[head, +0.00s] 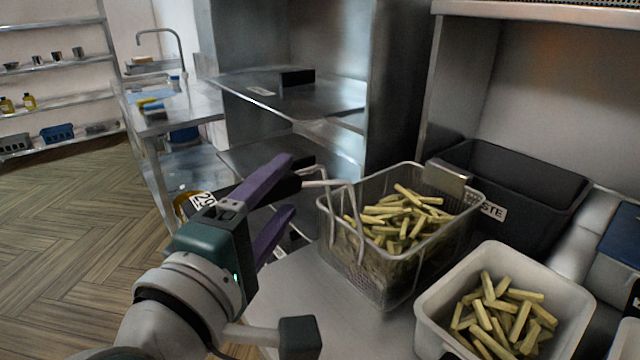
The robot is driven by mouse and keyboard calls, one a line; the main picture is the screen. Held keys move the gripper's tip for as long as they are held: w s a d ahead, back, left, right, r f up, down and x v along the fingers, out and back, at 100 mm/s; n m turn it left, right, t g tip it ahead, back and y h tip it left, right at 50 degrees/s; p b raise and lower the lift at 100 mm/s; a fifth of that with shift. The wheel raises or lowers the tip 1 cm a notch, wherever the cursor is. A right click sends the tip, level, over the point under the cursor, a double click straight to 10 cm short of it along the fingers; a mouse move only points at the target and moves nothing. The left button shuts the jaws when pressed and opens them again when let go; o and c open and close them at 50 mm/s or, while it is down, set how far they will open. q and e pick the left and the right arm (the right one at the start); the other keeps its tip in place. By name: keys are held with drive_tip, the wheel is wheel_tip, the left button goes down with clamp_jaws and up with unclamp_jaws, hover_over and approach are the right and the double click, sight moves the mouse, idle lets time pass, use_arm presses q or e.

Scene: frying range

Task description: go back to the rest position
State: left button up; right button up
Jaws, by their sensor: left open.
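My left gripper (288,190) has a dark green body and two purple fingers, spread apart. It is left of the wire fry basket (385,285), which is filled with cut potato sticks (405,217) and stands on the steel counter (295,300). The basket's handle (325,184) reaches left toward the fingers, and its dark end shows between them in the picture. I cannot tell if they touch it. My right gripper is not in view.
A white tub (435,318) of potato sticks stands right of the basket. A black waste bin (530,185) is behind. Steel shelving (350,95) stands behind the gripper. A sink table (195,105) is at the back left. The wood floor (60,235) at left is clear.

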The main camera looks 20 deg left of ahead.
use_arm(q)
drive_tip(key=s+d+f+m+g+h, duration=0.1)
drive_tip(key=s+f+m+g+h, duration=0.1)
drive_tip(key=s+f+m+g, duration=0.3)
drive_tip(key=s+d+f+m+g+h, duration=0.1)
drive_tip(key=s+d+m+g, duration=0.15)
drive_tip(key=s+m, duration=0.55)
drive_tip(key=s+a+f+m+g+y, duration=0.35)
drive_tip(key=s+a+m+g, duration=0.35)
drive_tip(key=s, duration=0.3)
wheel_tip(320, 180, up, 39)
drive_tip(key=a+p, duration=0.1)
drive_tip(key=p, duration=3.7)
drive_tip(key=shift+s+a+n, duration=0.3)
drive_tip(key=shift+s+n, duration=0.1)
drive_tip(key=shift+f+y, duration=0.1)
drive_tip(key=shift+y, duration=0.15)
